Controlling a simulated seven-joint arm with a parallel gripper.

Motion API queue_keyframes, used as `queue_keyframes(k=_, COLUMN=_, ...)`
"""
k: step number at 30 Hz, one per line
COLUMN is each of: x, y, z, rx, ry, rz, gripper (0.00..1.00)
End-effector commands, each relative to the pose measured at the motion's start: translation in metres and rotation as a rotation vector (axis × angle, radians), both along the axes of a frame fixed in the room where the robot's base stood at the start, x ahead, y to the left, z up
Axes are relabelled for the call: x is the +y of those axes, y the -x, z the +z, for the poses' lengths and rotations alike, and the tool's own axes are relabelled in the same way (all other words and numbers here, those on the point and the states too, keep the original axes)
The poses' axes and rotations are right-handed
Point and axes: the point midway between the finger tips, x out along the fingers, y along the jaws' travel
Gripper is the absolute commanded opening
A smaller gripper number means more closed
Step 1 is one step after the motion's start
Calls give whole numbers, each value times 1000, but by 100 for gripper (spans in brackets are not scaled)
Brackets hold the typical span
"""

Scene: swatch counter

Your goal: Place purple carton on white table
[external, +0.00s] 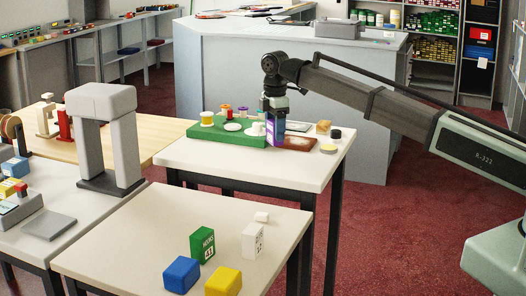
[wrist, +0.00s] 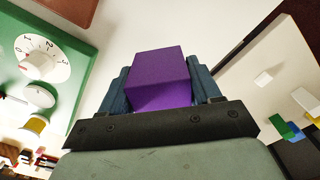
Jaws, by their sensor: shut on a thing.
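The purple carton (external: 278,134) is held upright in my gripper (external: 275,112), over the middle white-topped table (external: 290,171). I cannot tell whether its base touches the tabletop. In the wrist view the carton (wrist: 160,75) sits between the two blue fingers of my gripper (wrist: 162,88), which are shut on its sides. The carton is just right of a green board (external: 228,138) with a dial and knobs, and close to a brown tray (external: 300,144).
A wooden block, a dark round piece and a yellow disc (external: 328,148) stand on the table's right side. The table's front strip is clear. A nearer pale table (external: 130,230) holds green (external: 203,246), white, blue and yellow blocks. A grey arch (external: 100,130) stands left.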

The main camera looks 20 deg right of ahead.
Motion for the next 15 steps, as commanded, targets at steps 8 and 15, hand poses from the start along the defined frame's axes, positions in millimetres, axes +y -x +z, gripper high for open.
queue_keyframes(k=8, x=0, y=0, z=-27, rx=0, ry=0, rz=0, gripper=31)
queue_keyframes(k=15, x=0, y=0, z=-55, rx=1, ry=0, rz=0, gripper=31)
